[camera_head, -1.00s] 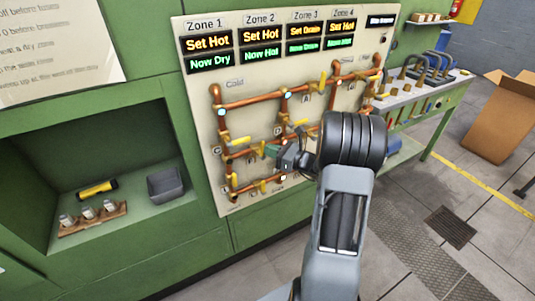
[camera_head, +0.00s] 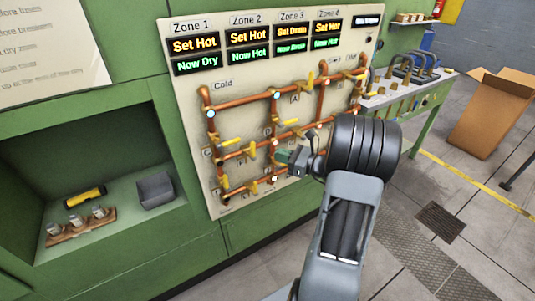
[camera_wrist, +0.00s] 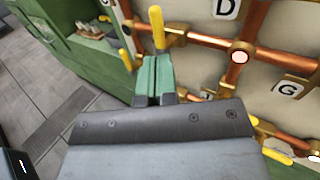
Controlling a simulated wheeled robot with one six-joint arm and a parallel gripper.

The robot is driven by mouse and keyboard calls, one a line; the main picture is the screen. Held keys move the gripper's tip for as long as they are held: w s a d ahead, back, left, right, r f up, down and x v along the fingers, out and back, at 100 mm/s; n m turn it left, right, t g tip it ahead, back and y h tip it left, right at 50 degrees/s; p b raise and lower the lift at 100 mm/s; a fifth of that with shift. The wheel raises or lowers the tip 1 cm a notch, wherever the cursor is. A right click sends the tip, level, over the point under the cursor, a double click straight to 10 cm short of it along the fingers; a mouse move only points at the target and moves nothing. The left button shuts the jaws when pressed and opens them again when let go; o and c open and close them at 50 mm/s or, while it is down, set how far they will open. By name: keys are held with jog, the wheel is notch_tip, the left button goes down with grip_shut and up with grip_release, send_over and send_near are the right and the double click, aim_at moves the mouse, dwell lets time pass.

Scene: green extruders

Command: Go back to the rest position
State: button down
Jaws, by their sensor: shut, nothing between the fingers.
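My gripper (camera_head: 284,156) is in front of the lower right part of the pipe panel (camera_head: 240,90). In the wrist view its green fingers (camera_wrist: 154,76) are together, with nothing seen between them. A yellow valve handle (camera_wrist: 157,28) shows just beyond the fingertips; I cannot tell whether they touch it. My arm reaches up from the bottom of the head view and hides the panel's lower right corner.
Copper pipes (camera_head: 240,101) with yellow valve handles cover the panel below the zone displays. A green niche on the left holds a yellow flashlight (camera_head: 86,196), a grey bin (camera_head: 155,190) and a rack of jars (camera_head: 82,226). A workbench (camera_head: 425,95) and cardboard box (camera_head: 492,115) stand right.

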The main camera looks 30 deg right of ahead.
jog(key=v, duration=0.7)
jog(key=s+a+f+n+g+h, duration=0.3)
jog(key=s+a+f+n+g, duration=0.55)
jog(key=n+g, duration=0.3)
jog(key=s+a+r+n+h, duration=0.2)
jog(key=a+r+n+h, duration=0.5)
jog(key=a+n, duration=0.6)
jog(key=shift+r+n+t+b, duration=0.45)
jog(key=shift+r+n, duration=0.8)
jog(key=shift+n, duration=0.8)
jog(key=shift+s, duration=0.1)
